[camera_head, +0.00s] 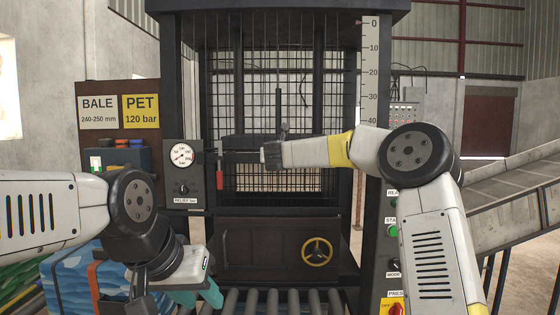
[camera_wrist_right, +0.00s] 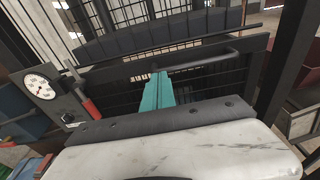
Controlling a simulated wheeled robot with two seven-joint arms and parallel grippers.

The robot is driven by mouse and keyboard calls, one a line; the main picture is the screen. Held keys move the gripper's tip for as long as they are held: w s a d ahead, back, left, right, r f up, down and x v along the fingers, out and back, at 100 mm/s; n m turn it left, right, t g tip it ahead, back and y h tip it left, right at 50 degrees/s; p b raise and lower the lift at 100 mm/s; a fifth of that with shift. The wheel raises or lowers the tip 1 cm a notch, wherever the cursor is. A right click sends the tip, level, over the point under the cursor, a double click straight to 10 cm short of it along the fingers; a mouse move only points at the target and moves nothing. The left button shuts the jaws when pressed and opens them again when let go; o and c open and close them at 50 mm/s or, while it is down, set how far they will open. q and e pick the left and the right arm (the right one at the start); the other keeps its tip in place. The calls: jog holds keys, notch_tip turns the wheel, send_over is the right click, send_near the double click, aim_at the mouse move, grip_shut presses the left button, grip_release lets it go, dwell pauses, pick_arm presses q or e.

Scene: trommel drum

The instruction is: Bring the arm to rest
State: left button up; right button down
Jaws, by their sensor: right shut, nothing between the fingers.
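My left gripper (camera_head: 200,293) hangs low at the left in the head view, with teal fingers beside the white wrist. Its fingertips are partly lost against the dark parts around them, so its opening is unclear. My right arm (camera_head: 310,152) reaches across the front of the press in the head view, and its gripper is hidden there. In the right wrist view the right gripper (camera_wrist_right: 157,88) has its teal fingers shut together with nothing between them. They point toward the dark horizontal bar of the press.
The baling press (camera_head: 265,240) stands ahead, with a pressure gauge (camera_head: 181,156) and a red-handled lever (camera_head: 220,178). A control panel (camera_head: 392,260) is at its right. Rollers (camera_head: 270,302) lie in front. A conveyor (camera_head: 510,200) slopes at the far right.

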jog(key=s+a+r+n+y, duration=0.4)
jog(key=s+r+n, duration=0.2)
jog(key=s+n, duration=0.5)
jog(key=s+f+n+g+y, duration=0.2)
jog(key=s+f+n, duration=0.1)
jog(key=s+n, duration=0.55)
jog(key=s+d+f+n+g+h, duration=0.1)
jog(key=s+d+f+n+g, duration=0.2)
jog(key=s, duration=0.7)
jog(key=s+d+f+n+g+h, duration=0.1)
jog(key=s+d+f+n+g, duration=0.1)
jog(key=s+d+f+n, duration=0.6)
jog(key=s+d+f+n+g+h, duration=0.2)
jog(key=s+d+f+n, duration=0.4)
jog(key=s+d+f, duration=0.3)
jog(key=s+f+g, duration=0.1)
jog(key=s, duration=0.3)
jog(key=shift+s+g, duration=0.3)
jog(key=shift+r, duration=0.1)
